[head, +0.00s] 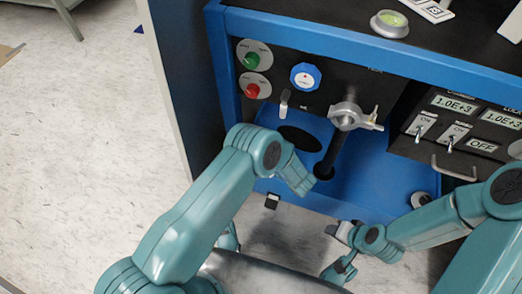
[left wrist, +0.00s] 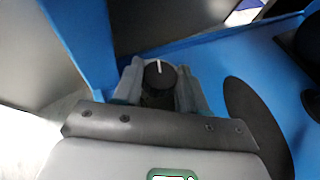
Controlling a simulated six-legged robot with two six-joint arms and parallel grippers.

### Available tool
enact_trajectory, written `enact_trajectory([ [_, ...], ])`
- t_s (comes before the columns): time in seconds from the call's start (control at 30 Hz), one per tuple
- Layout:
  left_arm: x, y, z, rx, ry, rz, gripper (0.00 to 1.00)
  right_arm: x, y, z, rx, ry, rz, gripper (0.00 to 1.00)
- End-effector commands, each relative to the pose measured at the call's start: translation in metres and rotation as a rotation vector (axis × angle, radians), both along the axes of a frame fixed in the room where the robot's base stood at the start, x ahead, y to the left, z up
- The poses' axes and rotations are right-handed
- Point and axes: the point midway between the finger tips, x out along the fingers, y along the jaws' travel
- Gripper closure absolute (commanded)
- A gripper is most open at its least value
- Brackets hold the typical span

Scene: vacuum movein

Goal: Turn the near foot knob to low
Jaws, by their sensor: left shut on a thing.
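In the left wrist view a black round knob (left wrist: 159,73) with a short white line on its top sits between the two fingers of my left gripper (left wrist: 157,85). The fingers are shut on its sides. The white line runs almost straight up the picture. In the head view my left arm covers this gripper and the knob. My right gripper (head: 342,234) is low at the front right, apart from the blue panel. It is too small to tell whether its jaws are open.
The blue base panel (head: 375,187) carries a black oval opening (head: 301,138). Above it are green (head: 252,60) and red buttons (head: 252,91), a blue knob (head: 305,76), and a metal valve (head: 347,115) on a dark post. Switches and displays are right.

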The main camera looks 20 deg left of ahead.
Motion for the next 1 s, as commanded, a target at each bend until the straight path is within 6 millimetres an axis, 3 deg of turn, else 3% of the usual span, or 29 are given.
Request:
enact_trajectory([
  [0.5, 0.0042, -0.0009, -0.0001, 0.0, -0.003, 0.337, 0.89, 0.0, 0.0, -0.0001, 0.0, 0.0, 0.0, 0.57],
  [1.0, 0.0044, -0.0001, 0.0002, 0.004, 0.0, 0.401, 0.89, 0.0, 0.0, -0.0001, 0.0, 0.0, 0.0, 0.57],
])
